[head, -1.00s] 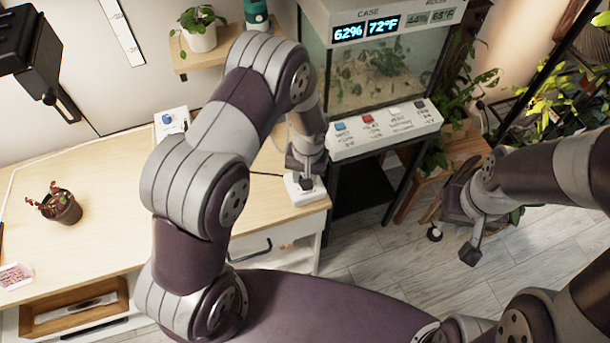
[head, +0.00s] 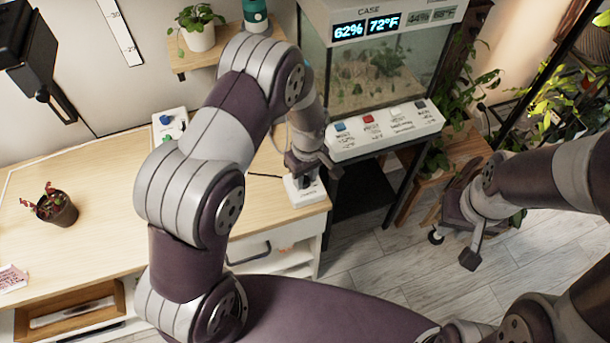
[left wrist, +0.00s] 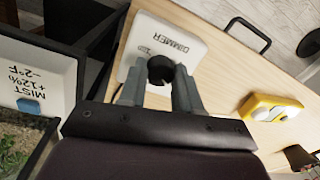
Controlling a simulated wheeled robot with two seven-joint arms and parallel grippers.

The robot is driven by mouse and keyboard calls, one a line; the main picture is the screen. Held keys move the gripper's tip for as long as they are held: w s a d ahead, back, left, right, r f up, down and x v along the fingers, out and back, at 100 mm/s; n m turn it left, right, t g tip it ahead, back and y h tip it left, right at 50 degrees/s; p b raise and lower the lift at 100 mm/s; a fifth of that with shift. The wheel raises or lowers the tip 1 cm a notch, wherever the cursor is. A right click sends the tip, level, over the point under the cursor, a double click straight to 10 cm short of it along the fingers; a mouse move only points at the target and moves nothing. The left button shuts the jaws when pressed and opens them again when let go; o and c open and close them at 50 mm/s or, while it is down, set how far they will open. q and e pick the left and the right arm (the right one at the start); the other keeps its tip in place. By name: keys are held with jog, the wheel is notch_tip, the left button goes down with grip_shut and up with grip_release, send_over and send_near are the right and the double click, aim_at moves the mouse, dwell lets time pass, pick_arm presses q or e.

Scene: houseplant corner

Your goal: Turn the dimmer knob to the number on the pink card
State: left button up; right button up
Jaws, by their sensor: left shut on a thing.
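The dimmer is a white box (head: 311,194) at the right end of the wooden desk. In the left wrist view its white plate (left wrist: 143,42) reads "DIMMER" and carries a round black knob (left wrist: 161,69). My left gripper (head: 306,180) reaches down onto it from above; in the left wrist view its two grey fingers (left wrist: 160,84) are shut on the knob, one on each side. The number that the knob points to cannot be read. The pink card (head: 12,277) lies at the desk's left edge, its writing too small to read. My right gripper (head: 468,247) hangs empty over the floor.
A switch box (head: 169,124) is at the desk's back. A glass case (head: 375,80) with a button panel (head: 385,130) stands close beside the dimmer. The desk's middle left is clear.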

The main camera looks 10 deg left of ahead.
aim_at(307, 178)
pick_arm(q)
jog(key=shift+w+r+n, duration=0.1)
jog(key=shift+n, duration=0.4)
jog(key=o, duration=1.1)
jog(key=shift+c, duration=0.2)
notch_tip(307, 178, up, 13)
jog(key=b, duration=0.1)
jog(key=shift+w+d, duration=0.2)
jog(key=shift+f, duration=0.2)
